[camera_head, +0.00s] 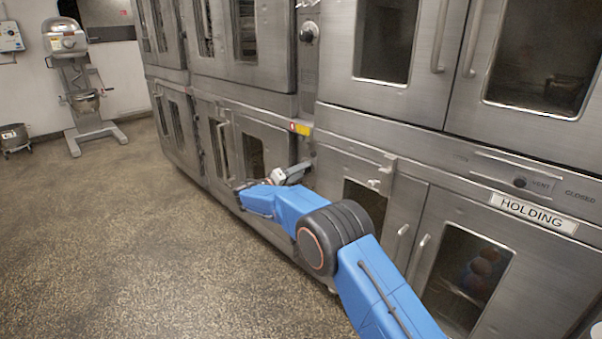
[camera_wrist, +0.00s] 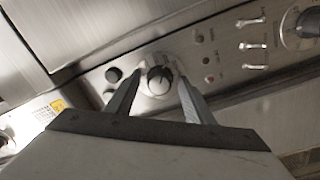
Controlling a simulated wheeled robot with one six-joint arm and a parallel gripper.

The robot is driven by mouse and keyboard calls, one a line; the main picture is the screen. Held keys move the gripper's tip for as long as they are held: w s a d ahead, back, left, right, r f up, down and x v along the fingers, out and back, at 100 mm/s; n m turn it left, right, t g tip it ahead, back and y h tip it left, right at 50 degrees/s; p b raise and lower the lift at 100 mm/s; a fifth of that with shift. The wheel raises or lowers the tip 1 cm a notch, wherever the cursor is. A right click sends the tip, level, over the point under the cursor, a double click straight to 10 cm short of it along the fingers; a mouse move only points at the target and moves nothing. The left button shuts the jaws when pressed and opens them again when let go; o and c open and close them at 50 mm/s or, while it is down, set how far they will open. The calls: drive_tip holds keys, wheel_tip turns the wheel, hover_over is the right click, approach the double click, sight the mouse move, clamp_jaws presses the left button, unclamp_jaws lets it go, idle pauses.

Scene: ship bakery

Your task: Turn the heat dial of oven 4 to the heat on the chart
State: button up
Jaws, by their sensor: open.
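My gripper (camera_wrist: 158,100) is open, with one finger on each side of the dial in that view. I cannot tell whether the fingers touch it. In the head view, my gripper (camera_head: 300,173) is close to the lower front of the steel ovens (camera_head: 262,97), and the dial is not visible there. I cannot read an oven number or the dial's scale, and I see no chart.
A holding cabinet (camera_head: 532,214) stands at right. A mixer (camera_head: 72,75) stands far left. Open floor (camera_head: 110,240) lies left of my arm.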

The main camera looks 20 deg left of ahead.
drive_tip(key=v, duration=1.7)
drive_tip(key=shift+s, duration=0.15)
drive_tip(key=shift+a, duration=0.15)
